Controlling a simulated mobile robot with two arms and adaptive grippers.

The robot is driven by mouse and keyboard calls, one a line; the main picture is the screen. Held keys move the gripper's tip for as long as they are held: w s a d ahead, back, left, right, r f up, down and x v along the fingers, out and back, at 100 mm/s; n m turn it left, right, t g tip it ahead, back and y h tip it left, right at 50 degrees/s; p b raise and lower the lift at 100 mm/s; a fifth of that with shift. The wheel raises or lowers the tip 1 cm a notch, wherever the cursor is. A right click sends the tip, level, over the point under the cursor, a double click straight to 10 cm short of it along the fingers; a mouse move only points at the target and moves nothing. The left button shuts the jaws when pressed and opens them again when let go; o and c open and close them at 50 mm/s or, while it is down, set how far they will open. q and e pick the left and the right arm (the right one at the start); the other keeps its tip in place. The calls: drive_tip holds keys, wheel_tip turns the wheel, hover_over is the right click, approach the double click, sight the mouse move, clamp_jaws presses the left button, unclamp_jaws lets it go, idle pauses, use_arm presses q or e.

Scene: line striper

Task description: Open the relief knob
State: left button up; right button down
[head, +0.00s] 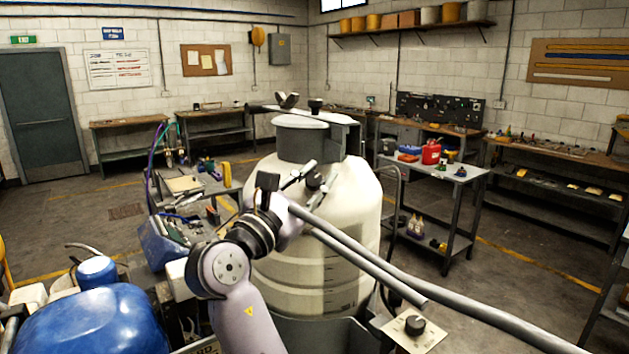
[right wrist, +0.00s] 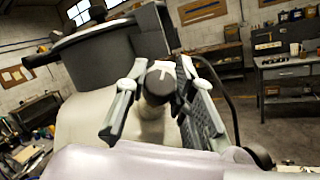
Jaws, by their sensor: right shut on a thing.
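The relief knob (head: 315,181) is a small dark knob on the upper side of the big cream tank (head: 350,215). In the right wrist view the knob (right wrist: 157,84) is a dark cylinder with a pale pointer mark on its end face. My right gripper (head: 312,177) reaches over the tank's side, with one finger on each side of the knob. In the right wrist view the right gripper (right wrist: 162,100) is shut on it. The fingers hide part of the knob's sides. My left gripper is not in view.
A grey collar and lid (head: 305,122) top the tank. Long grey handle bars (head: 430,290) cross the right front. Another dark knob (head: 415,325) sits on a pale plate below them. A blue container (head: 90,325) stands at the front left. A cart (head: 445,200) stands behind, right.

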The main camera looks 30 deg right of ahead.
sight(315, 174)
drive_tip(key=shift+m+g, duration=0.8)
drive_tip(key=c, duration=1.3)
unclamp_jaws()
drive_tip(key=shift+c, duration=0.2)
drive_tip(key=shift+r, duration=0.1)
wheel_tip(315, 174, up, 10)
drive_tip(key=shift+a+f, duration=0.15)
drive_tip(key=shift+d, duration=0.2)
